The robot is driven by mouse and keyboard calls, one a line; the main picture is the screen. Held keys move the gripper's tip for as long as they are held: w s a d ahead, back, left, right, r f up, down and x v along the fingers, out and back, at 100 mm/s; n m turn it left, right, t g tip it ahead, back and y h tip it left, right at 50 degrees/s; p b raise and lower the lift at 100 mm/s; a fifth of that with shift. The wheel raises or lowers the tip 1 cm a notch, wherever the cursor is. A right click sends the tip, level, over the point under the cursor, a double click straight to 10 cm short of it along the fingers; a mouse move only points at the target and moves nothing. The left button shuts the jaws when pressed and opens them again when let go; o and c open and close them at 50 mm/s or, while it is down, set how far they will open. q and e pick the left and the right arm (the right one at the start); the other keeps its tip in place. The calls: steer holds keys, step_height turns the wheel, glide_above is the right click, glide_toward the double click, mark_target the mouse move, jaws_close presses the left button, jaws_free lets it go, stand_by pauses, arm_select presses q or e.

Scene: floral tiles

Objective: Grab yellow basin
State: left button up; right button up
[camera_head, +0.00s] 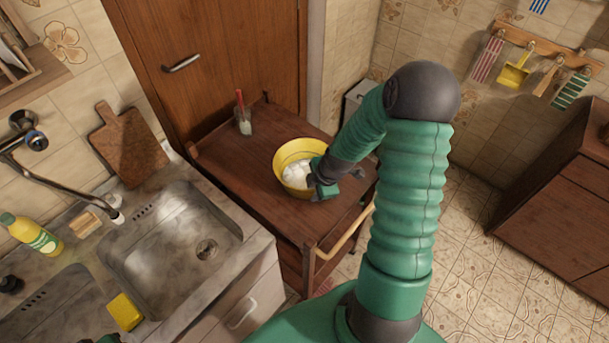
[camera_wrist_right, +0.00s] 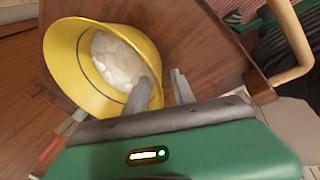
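The yellow basin (camera_head: 298,148) stands on the brown wooden cart, with white contents inside. My right gripper (camera_head: 318,186) is at the basin's right, near side. In the right wrist view the basin (camera_wrist_right: 72,62) fills the upper left. There the gripper (camera_wrist_right: 160,90) has its two fingers apart. One finger reaches over the basin's inside and the other is outside, with the rim and wall between them. A gap shows beside the outer finger. A small dark green bit at the bottom edge of the head view may be my left gripper; its fingers are not shown.
The wooden cart (camera_head: 240,178) also bears a glass (camera_head: 244,122) with a red stick. It has a light handle rail (camera_head: 345,232) at its right. A sink counter (camera_head: 255,250) with a yellow sponge (camera_head: 124,311) is at left. A wooden door (camera_head: 215,85) stands behind.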

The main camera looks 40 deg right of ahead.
mark_target(312, 193)
steer(key=x, duration=0.3)
steer(key=shift+w+d+f, duration=0.15)
steer(key=shift+d+f, duration=0.05)
steer(key=shift+f, duration=0.05)
steer(key=shift+d+f, duration=0.2)
steer(key=shift+f, duration=0.05)
steer(key=shift+d, duration=0.2)
steer(key=shift+a+r, duration=0.1)
steer(key=shift+a, duration=0.05)
steer(key=shift+c, duration=1.3)
steer(key=shift+a+r, duration=0.1)
steer(key=shift+a, duration=0.25)
jaws_close()
steer(key=shift+d, duration=0.35)
steer(key=shift+a, duration=0.15)
